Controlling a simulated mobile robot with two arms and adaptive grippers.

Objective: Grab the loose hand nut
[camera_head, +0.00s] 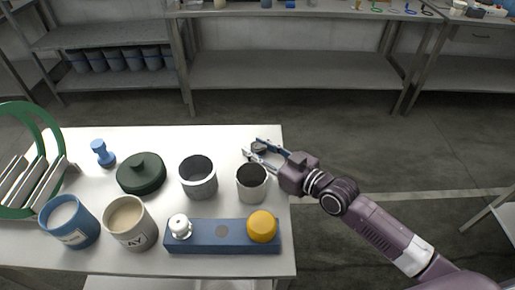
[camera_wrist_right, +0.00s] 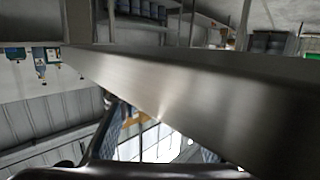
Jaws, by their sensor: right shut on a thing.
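My right gripper (camera_head: 256,154) reaches in from the right over the back right corner of the white table. In the right wrist view the fingers of the right gripper (camera_wrist_right: 158,140) show at the lower middle, and the nut cannot be made out there. My left gripper is not in view.
A grey cup with dark contents (camera_head: 252,184) stands just in front of the right gripper. A broad grey metal surface (camera_wrist_right: 190,85) crosses the wrist view.

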